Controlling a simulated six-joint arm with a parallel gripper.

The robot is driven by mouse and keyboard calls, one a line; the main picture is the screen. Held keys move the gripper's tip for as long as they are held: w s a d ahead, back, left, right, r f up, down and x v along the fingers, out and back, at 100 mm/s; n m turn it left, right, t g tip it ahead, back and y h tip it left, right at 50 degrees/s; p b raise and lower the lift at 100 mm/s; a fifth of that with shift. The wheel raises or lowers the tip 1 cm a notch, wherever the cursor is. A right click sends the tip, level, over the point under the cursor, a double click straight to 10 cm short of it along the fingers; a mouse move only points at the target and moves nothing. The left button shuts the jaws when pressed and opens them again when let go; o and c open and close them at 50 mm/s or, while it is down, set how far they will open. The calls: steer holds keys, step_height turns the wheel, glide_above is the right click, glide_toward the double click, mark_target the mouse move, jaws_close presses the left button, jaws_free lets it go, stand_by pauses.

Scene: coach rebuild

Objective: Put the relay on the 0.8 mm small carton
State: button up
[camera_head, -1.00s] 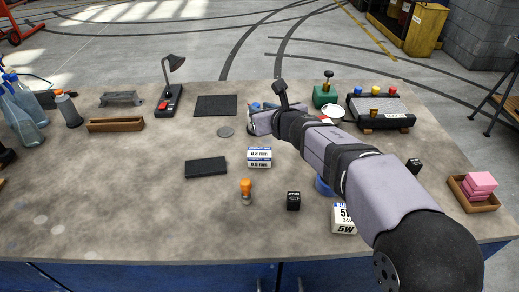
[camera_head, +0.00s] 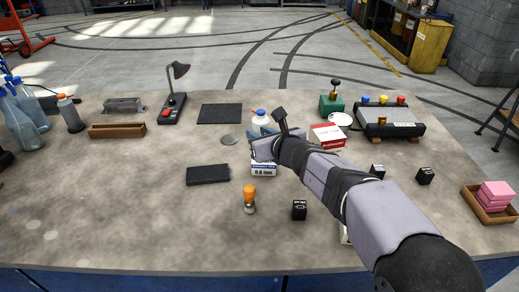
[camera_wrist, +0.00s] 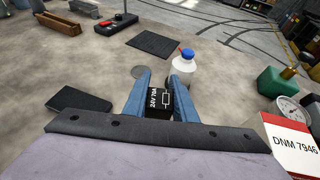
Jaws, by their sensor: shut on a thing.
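My gripper (camera_head: 264,132) is shut on a black relay with white lettering, seen between the blue fingers in the wrist view (camera_wrist: 158,101). In the head view the relay is hidden by my gripper. The 0.8 mm small carton (camera_head: 263,171), white with a blue band, stands on the bench just in front of my gripper in the head view. My wrist covers its upper part. The carton cannot be seen in the wrist view, and I cannot tell whether the relay touches it.
A dark flat block (camera_head: 208,175) lies left of the carton, an orange-handled stamp (camera_head: 249,199) in front. Other black cubes (camera_head: 299,209) stand to the right. A white bottle with a blue cap (camera_wrist: 185,70) and a red-and-white box (camera_wrist: 291,142) stand nearby.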

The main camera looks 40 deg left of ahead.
steer(key=shift+f+b, duration=1.3)
steer(key=shift+f, duration=0.5)
steer(key=shift+f, duration=0.2)
steer(key=o, duration=1)
steer(key=shift+o, duration=0.2)
steer(key=shift+r, duration=0.25)
steer(key=shift+s+d+r+b, duration=0.15)
steer(key=shift+s+d+b, duration=0.15)
steer(key=shift+d, duration=0.3)
steer(key=b+v, duration=0.1)
steer(key=v, duration=0.9)
steer(key=shift+d, duration=0.3)
steer(key=shift+r, duration=0.1)
